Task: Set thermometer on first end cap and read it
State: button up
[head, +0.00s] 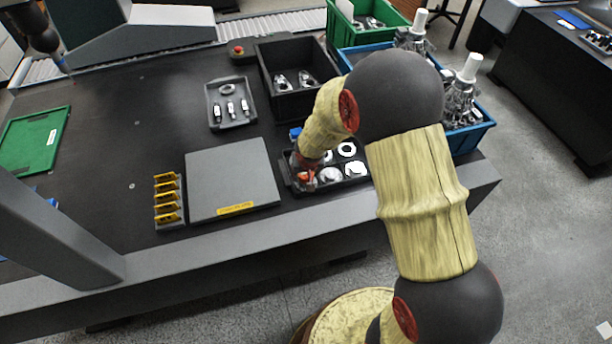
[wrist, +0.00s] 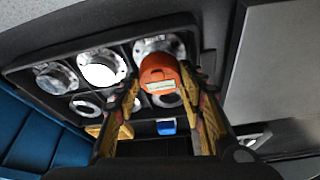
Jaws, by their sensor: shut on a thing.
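An orange-red thermometer (wrist: 160,78) with a pale label is held between the two fingers of my gripper (wrist: 165,88); it also shows as a small orange patch in the head view (head: 305,177). The gripper is shut on it. In the wrist view the thermometer overlaps a round metal end cap (wrist: 150,45) in a corner compartment of the black tray (wrist: 122,32). Whether it touches that cap cannot be told. Other end caps (head: 347,149) sit in the tray's compartments. My arm and gripper hide part of the tray in the head view.
A grey plate (head: 230,170) lies left of the tray, with a yellow slotted rack (head: 168,200) beyond it. A small blue item (head: 295,133) is behind the tray.

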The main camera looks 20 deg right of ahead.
jog(key=shift+f, duration=0.15)
jog(key=o, duration=1.1)
jog(key=shift+o, duration=0.5)
